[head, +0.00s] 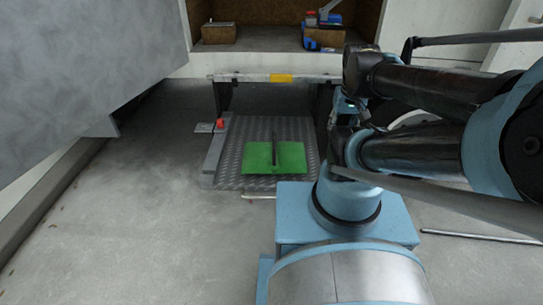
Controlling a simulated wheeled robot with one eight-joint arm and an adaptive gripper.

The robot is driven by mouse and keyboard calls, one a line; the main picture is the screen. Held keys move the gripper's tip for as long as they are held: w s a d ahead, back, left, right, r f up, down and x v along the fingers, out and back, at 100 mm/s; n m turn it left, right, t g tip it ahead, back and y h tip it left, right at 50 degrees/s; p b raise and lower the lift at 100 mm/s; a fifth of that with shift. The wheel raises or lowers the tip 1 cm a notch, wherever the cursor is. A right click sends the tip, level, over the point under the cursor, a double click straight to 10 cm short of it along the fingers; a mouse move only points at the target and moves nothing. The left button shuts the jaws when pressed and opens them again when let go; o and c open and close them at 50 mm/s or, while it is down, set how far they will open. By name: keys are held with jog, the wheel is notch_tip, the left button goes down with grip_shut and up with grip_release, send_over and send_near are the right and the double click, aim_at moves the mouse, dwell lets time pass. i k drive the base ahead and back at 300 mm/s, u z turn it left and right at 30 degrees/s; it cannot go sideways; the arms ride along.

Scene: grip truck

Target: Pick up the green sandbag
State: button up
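The green sandbag (292,158) lies flat on a diamond-plate metal platform (240,125) near the middle of the head view. A dark upright strip, like a handle, stands at its centre. My arm is folded at the right of the view, and its wrist end is right of the sandbag and apart from it in the picture. The fingers of my gripper cannot be made out among the dark arm links, so its opening is hidden. Nothing is seen touching the sandbag.
Behind the platform is a raised truck bed edge (240,78) with a yellow mark. On the bed are a brown box (218,34) and a blue toolbox (322,38). A grey panel (80,60) fills the upper left. Left of the platform, the concrete floor (140,190) is clear.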

aim_at(259, 157)
jog(key=z, duration=1.2)
jog(key=k, duration=1.2)
jog(key=u, duration=0.15)
